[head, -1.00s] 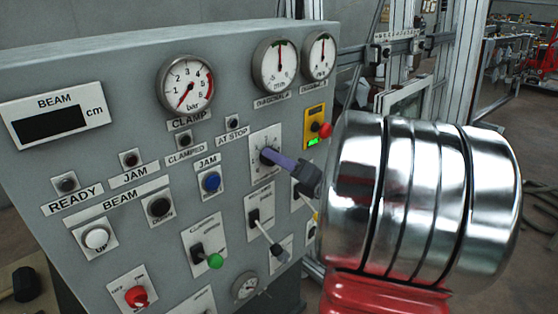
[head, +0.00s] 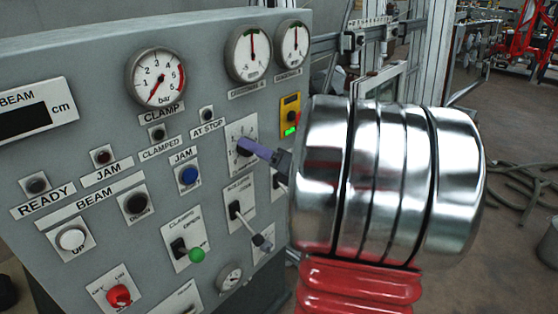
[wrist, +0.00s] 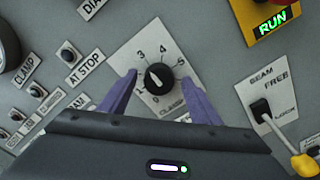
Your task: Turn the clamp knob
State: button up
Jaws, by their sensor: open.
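The clamp knob (wrist: 158,77) is a black round knob with a white pointer mark, on a white plate numbered up to 5 on the grey panel. Its label is partly hidden by my gripper. In the head view the knob (head: 243,147) shows at the tip of a purple finger. My gripper (wrist: 158,81) is open, with one purple finger on each side of the knob. A gap shows between each fingertip and the knob in the wrist view. In the head view my gripper (head: 262,153) reaches the panel from the right; I cannot tell whether it touches the plate.
A beam free/lock lever (wrist: 261,108) with a yellow tip (wrist: 304,166) sticks out right of the knob. Another lever (head: 248,226) juts out below it. The clamp gauge (head: 155,78) is at the upper left. A lit RUN sign (wrist: 271,17) is at the upper right.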

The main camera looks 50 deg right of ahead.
jog(key=s, duration=1.3)
jog(key=shift+s+d, duration=0.15)
jog(key=shift+d, duration=0.05)
jog(key=shift+a, duration=0.1)
dwell(0.3)
